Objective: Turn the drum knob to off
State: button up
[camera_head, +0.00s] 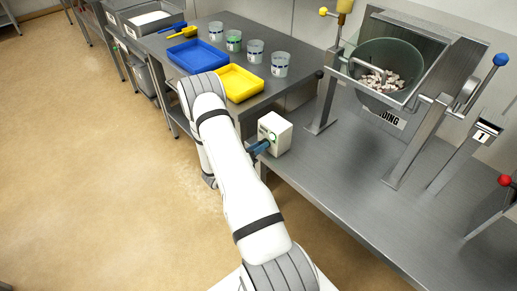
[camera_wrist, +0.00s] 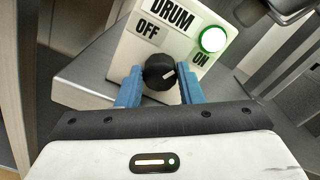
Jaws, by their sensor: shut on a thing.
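The drum knob (camera_wrist: 159,72) is a black round knob with a white pointer line on the white control box, labelled DRUM, OFF and ON in the wrist view. Its pointer tilts up and right, toward the ON side. A green lamp (camera_wrist: 212,40) glows above ON. My gripper (camera_wrist: 160,88) has its blue fingers on either side of the knob and is shut on it. In the head view my gripper (camera_head: 259,148) reaches the control box (camera_head: 274,133) at the bench's left edge; the knob is hidden there.
A steel bench (camera_head: 350,180) bears a glass drum (camera_head: 385,75) with pale pieces inside, in a metal frame right of the box. A table behind holds a blue tray (camera_head: 197,56), a yellow tray (camera_head: 240,83) and several cups. Open floor lies left.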

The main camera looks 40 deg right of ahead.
jog(key=n, duration=1.4)
jog(key=shift+w+f, duration=0.1)
jog(key=shift+f, duration=0.1)
jog(key=shift+n, duration=0.3)
jog(key=o, duration=1)
jog(key=shift+c, duration=0.2)
jog(key=a+b, duration=0.1)
jog(key=a, duration=0.6)
jog(key=shift+s+a, duration=0.3)
jog(key=shift+a, duration=0.1)
